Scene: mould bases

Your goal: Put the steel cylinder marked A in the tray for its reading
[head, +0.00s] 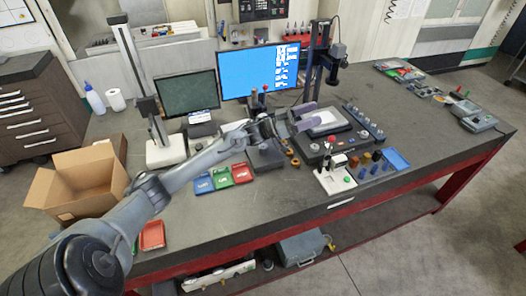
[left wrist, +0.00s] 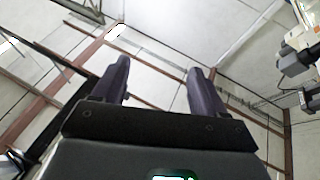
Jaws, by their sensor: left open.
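My left gripper (head: 303,116) is over the middle of the bench, in front of the stand with the column. Its two dark fingers are apart, and in the left wrist view they (left wrist: 155,80) hold nothing between them. A blue tray (head: 203,185), a green tray (head: 222,179) and a red tray (head: 242,173) stand side by side below my left forearm. Several small cylinders (head: 366,158) stand at the right front of the bench, copper-coloured and blue. I cannot read any letter A or pick out the steel cylinder. My right gripper is not in view.
A lit blue monitor (head: 250,70) and a dark monitor (head: 188,94) stand behind. A tall measuring stand (head: 320,65) rises near my gripper. A row of small parts (head: 363,122) and another blue tray (head: 397,160) lie right. A cardboard box (head: 80,185) stands left. The bench's right side has free room.

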